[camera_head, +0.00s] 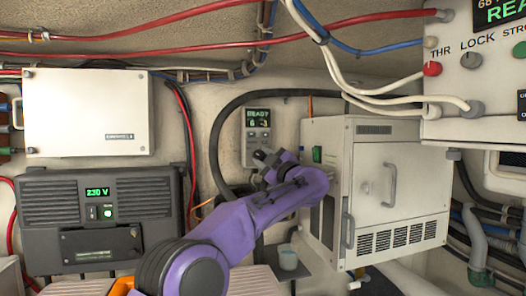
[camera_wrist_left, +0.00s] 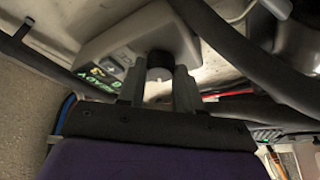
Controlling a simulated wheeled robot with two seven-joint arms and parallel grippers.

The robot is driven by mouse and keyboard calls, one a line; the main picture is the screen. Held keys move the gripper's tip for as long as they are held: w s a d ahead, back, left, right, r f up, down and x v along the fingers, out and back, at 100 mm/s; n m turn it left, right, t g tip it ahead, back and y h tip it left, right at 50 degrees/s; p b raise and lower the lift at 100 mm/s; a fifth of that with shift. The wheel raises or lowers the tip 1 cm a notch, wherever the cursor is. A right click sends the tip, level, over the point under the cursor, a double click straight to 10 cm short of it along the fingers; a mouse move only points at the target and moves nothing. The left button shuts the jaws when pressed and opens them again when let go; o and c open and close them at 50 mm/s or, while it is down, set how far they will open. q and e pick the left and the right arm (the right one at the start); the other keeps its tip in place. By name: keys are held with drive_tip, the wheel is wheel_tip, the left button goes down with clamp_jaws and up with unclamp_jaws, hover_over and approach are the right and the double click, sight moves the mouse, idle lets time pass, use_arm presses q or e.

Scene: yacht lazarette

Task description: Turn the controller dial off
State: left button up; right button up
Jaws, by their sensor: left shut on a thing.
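The controller (camera_head: 257,118) is a small pale box on the back wall with a green display reading READY. It also shows tilted in the left wrist view (camera_wrist_left: 128,40). My left gripper (camera_head: 264,158) reaches up to its lower part and hides the dial in the head view. In the left wrist view my left gripper (camera_wrist_left: 159,78) has its two dark fingers on either side of the black dial (camera_wrist_left: 160,60), shut on it. The dial's pointer and any markings are hidden. My right gripper is in neither view.
A white cabinet (camera_head: 402,185) with a handle stands close to the right of my arm. A dark 230 V unit (camera_head: 95,210) and a white box (camera_head: 88,112) are at left. A black hose (camera_head: 216,140) loops around the controller. A cup (camera_head: 288,258) stands below.

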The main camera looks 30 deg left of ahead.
use_arm(q)
drive_tip(key=shift+r+n+p, duration=0.1)
drive_tip(key=shift+n+p, duration=0.3)
drive_tip(key=shift+n, duration=0.3)
drive_tip(key=o, duration=1)
drive_tip(key=shift+w+g, duration=0.1)
drive_tip(key=shift+g, duration=0.2)
drive_tip(key=shift+o, duration=0.2)
drive_tip(key=shift+d, duration=0.1)
drive_tip(key=b+v, duration=0.5)
drive_tip(key=v, duration=0.5)
drive_tip(key=shift+d, duration=0.2)
